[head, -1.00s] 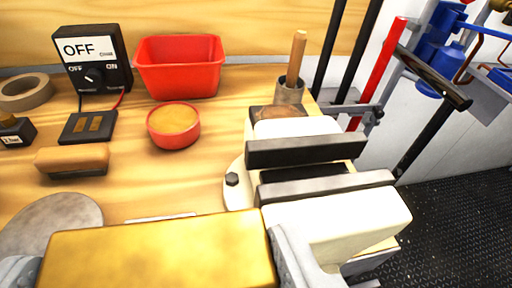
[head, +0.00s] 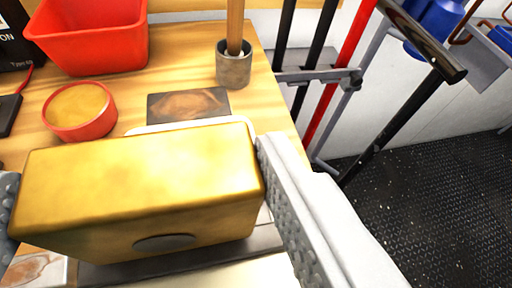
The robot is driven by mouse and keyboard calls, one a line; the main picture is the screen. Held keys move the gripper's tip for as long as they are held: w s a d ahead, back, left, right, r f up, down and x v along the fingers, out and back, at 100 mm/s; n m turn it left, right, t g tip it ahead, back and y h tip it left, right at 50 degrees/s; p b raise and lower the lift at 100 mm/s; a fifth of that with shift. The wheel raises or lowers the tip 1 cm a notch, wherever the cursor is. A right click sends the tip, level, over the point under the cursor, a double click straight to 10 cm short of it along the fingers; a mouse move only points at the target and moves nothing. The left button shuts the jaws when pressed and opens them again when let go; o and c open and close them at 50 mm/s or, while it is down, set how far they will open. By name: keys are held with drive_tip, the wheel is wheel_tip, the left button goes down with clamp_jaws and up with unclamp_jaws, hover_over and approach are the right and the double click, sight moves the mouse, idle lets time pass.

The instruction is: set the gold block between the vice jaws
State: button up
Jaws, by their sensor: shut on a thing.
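The gold block (head: 140,185) fills the left and middle of the head view. My gripper (head: 138,200) is shut on it, with one ridged finger at its left end and the other at its right end. The vice (head: 190,124) lies beneath and around the block in the picture. Its white back edge shows behind the block, and a grey jaw strip (head: 180,262) shows below its near face. The block hides most of the jaws and the gap. I cannot tell whether the block is above the gap or down in it.
On the wooden bench stand a red bin (head: 90,40), a round red dish (head: 80,110) and a grey cup with a wooden handle (head: 234,66). A dark stained plate (head: 188,105) lies behind the vice. Upright bars (head: 345,60) stand right of the bench, above dark textured floor.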

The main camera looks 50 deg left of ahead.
sight(202, 233)
drive_tip(key=shift+w+a+f, duration=0.1)
drive_tip(key=shift+w+a, duration=0.05)
drive_tip(key=shift+w, duration=0.35)
drive_tip(key=shift+w+a+f, duration=0.1)
drive_tip(key=shift+w+a, duration=0.05)
drive_tip(key=shift+w, duration=0.35)
wheel_tip(202, 233, down, 3)
drive_tip(key=shift+f+b, duration=0.2)
drive_tip(key=shift+b, duration=0.4)
drive_tip(key=o, duration=1.3)
drive_tip(key=shift+c, duration=0.2)
drive_tip(key=p+v, duration=0.1)
drive_tip(key=v, duration=1.1)
drive_tip(key=shift+p, duration=0.3)
drive_tip(key=shift+s, duration=0.1)
